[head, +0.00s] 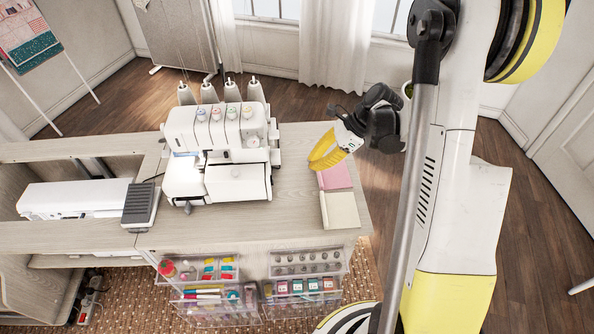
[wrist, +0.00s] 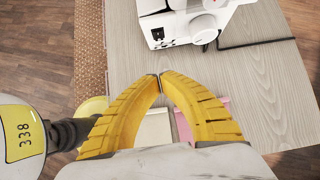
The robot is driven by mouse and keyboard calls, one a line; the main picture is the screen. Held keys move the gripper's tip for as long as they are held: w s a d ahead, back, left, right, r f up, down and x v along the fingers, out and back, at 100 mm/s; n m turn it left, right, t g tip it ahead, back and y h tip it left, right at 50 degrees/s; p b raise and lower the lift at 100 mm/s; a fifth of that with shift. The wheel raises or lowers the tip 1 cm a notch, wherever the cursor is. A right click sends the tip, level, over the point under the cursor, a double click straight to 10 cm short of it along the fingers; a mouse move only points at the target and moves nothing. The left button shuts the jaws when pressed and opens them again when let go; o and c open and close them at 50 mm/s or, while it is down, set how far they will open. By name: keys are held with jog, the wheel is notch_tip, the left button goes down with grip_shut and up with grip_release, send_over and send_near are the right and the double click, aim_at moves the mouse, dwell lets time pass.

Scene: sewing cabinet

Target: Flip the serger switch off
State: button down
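A black cable (wrist: 258,43) runs from the serger across the top. A foot pedal (head: 140,203) lies left, and clear drawers (head: 305,264) are in front. Bare wood lies between gripper and serger.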

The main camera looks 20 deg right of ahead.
aim_at(272, 180)
jog(key=b+x, duration=0.3)
jog(key=x, duration=0.6)
jog(key=shift+d+f, duration=0.1)
jog(key=a, duration=0.1)
jog(key=w+a+b, duration=0.1)
jog(key=a, duration=0.1)
jog(key=shift+a+f, duration=0.1)
jog(key=shift+f, duration=0.1)
jog(key=shift+w+a, duration=0.1)
jog(key=shift+a, duration=0.3)
jog(key=shift+b, duration=0.3)
jog(key=shift+w+a+f+b, duration=0.15)
jog(key=shift+a+f+b, duration=0.3)
jog(key=shift+b, duration=0.25)
jog(key=shift+r, duration=0.25)
jog(key=shift+p, duration=0.3)
